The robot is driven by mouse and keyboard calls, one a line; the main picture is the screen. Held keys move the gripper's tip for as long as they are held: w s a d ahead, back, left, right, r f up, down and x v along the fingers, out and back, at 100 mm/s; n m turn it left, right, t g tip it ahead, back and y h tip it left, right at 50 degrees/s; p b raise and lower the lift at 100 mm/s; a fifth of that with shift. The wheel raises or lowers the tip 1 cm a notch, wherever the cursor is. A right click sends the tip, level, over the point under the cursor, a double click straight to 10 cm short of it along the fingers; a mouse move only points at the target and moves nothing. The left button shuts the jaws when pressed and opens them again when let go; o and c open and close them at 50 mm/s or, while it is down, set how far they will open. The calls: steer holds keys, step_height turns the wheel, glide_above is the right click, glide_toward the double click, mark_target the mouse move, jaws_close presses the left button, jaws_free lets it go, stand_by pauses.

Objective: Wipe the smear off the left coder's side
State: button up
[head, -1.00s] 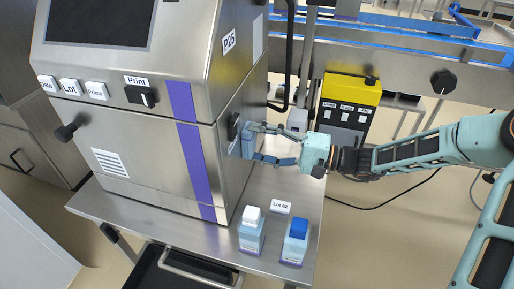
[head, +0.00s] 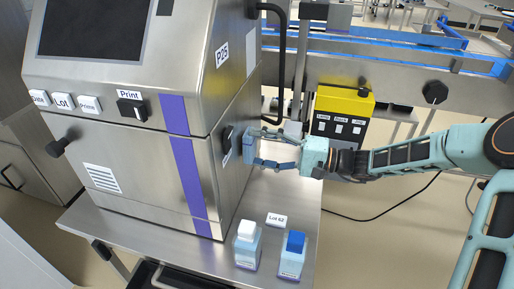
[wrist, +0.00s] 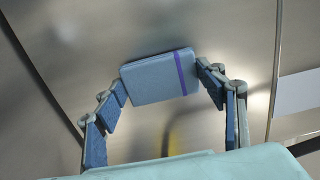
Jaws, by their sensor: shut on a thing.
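The coder (head: 140,165), a steel cabinet labelled P25, stands on a steel table, its right side facing my arm. My gripper (head: 251,147) is at that side, shut on a blue wiping pad (head: 248,148). In the wrist view the pad (wrist: 155,80) has a purple stripe and sits between the two fingers, close to the steel face; I cannot tell whether it touches. A dark patch (head: 228,139) shows on the side just left of the pad; I cannot tell whether it is a fitting or the smear. No clear smear shows in the wrist view.
A white-capped bottle (head: 247,246) and a blue-capped bottle (head: 292,256) stand on the table (head: 190,250) below my gripper, near a Lot 62 card (head: 276,220). A black bar handle (head: 281,60) and a yellow-topped control box (head: 343,104) are behind it.

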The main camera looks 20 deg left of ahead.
steer(key=shift+w+d, duration=0.15)
steer(key=shift+d, duration=1.25)
steer(key=shift+w+d, duration=0.15)
steer(key=shift+d, duration=1.2)
steer(key=shift+w+d, duration=0.2)
steer(key=shift+d, duration=1.3)
